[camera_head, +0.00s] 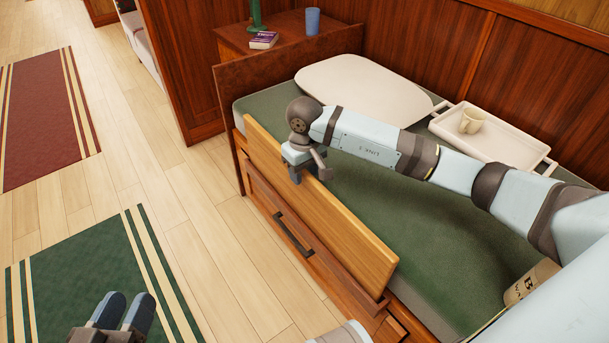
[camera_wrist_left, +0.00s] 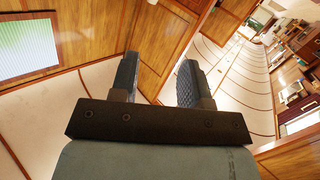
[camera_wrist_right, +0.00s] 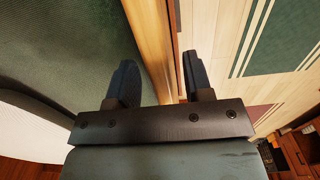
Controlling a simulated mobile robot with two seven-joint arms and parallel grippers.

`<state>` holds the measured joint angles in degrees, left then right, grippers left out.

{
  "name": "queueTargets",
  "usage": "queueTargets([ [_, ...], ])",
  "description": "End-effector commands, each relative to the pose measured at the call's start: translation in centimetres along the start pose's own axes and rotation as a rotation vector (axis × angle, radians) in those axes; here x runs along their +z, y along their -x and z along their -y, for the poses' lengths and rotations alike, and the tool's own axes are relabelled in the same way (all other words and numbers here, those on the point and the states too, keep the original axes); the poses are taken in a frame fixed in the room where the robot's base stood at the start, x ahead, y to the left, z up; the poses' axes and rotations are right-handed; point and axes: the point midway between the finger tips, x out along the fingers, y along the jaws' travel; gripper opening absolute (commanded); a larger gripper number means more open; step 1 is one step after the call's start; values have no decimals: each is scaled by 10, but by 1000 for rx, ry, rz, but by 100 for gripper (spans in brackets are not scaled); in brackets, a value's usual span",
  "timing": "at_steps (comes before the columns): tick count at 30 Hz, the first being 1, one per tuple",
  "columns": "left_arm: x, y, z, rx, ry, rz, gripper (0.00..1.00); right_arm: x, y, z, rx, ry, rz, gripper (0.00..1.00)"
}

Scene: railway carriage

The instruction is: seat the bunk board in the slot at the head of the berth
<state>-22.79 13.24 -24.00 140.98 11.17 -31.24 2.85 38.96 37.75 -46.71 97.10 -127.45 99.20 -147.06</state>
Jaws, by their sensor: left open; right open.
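The bunk board (camera_head: 345,225) is a long light-wood plank. It stands on edge along the open side of the berth, from near the headboard (camera_head: 228,110) toward the foot. My right gripper (camera_head: 309,168) is open over its top edge, toward the head end, with one finger on each side. In the right wrist view the board (camera_wrist_right: 152,45) passes between the open fingers. I cannot make out the slot at the head or whether the board's end is in it. My left gripper (camera_head: 122,312) is open and empty, out over the floor, away from the berth.
The green mattress (camera_head: 400,230) holds a pillow (camera_head: 350,85), a tray (camera_head: 510,150) with a mug (camera_head: 472,120), and a labelled tan item (camera_head: 528,283). A drawer with a dark handle (camera_head: 293,235) is below the board.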

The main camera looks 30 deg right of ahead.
Motion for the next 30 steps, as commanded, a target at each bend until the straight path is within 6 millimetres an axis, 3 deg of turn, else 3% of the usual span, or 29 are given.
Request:
queueTargets([
  [1, -6, 2, -4, -8, 25, -9, 43, -1, 19, -1, 2, 1, -3, 47],
  [4, -18, 4, -5, -12, 26, -50, 43, -1, 41, -1, 2, 1, -3, 47],
  [12, -40, 6, -7, -20, 19, -131, 43, -1, 82, 0, 0, 0, -2, 47],
  [30, -44, 7, -8, -21, 16, -152, 43, 0, 89, 0, -1, 0, 0, 47],
])
